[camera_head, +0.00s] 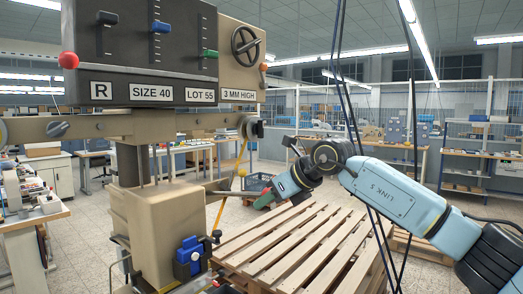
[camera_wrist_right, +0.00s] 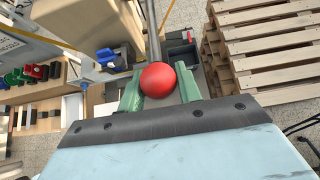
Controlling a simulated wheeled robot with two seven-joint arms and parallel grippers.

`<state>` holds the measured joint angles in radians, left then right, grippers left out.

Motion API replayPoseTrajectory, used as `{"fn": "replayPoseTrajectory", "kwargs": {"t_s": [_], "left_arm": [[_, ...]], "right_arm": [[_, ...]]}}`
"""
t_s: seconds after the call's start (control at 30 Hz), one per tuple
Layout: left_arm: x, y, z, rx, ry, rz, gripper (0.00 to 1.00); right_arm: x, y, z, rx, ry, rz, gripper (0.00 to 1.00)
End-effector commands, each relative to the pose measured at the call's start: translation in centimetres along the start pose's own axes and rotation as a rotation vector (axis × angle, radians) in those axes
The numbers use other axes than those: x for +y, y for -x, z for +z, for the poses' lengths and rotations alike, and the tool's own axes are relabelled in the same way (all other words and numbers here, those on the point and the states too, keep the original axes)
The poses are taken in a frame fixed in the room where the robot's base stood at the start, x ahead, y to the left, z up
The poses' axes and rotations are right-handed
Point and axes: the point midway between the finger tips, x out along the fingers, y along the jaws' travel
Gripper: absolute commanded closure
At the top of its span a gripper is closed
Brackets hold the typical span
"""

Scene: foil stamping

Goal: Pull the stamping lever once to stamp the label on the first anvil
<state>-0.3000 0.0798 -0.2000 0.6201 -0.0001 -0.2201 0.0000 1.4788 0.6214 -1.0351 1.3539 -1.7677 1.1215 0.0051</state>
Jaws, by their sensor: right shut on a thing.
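The stamping press has a dark panel (camera_head: 140,45) with labels R, SIZE 40, LOT 55 and 3 MM HIGH. My right gripper (camera_head: 264,200) reaches in from the right, beside the press and over the pallet's far left part. In the right wrist view its green fingers (camera_wrist_right: 158,90) are shut on a red ball knob (camera_wrist_right: 158,79), one finger on each side. A grey lever rod (camera_wrist_right: 153,30) runs from the knob to the top edge. In the head view the held knob is not clearly visible. The label and first anvil cannot be made out. My left gripper is not in view.
A wooden pallet (camera_head: 310,245) lies right of the press and below my right arm. A blue block (camera_head: 188,256) sits low on the press body. Another red ball (camera_head: 68,60) is at the panel's left edge. Dark cables hang in front of my right arm. A cluttered table (camera_head: 25,215) stands left.

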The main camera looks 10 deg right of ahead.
Motion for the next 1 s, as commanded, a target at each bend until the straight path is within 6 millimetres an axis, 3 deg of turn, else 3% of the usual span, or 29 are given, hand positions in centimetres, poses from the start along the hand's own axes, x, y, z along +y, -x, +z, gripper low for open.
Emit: {"fn": "replayPoseTrajectory", "kwargs": {"t_s": [0.5,0.67,1.0], "left_arm": [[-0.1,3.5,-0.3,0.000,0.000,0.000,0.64],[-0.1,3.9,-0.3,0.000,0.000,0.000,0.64],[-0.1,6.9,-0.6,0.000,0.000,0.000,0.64]], "right_arm": [[-0.2,2.2,3.9,-0.003,-0.001,-0.002,0.95],[-0.2,2.3,4.4,-0.004,-0.001,-0.002,0.95],[-0.2,3.1,7.6,-0.006,-0.001,-0.003,0.95]]}}
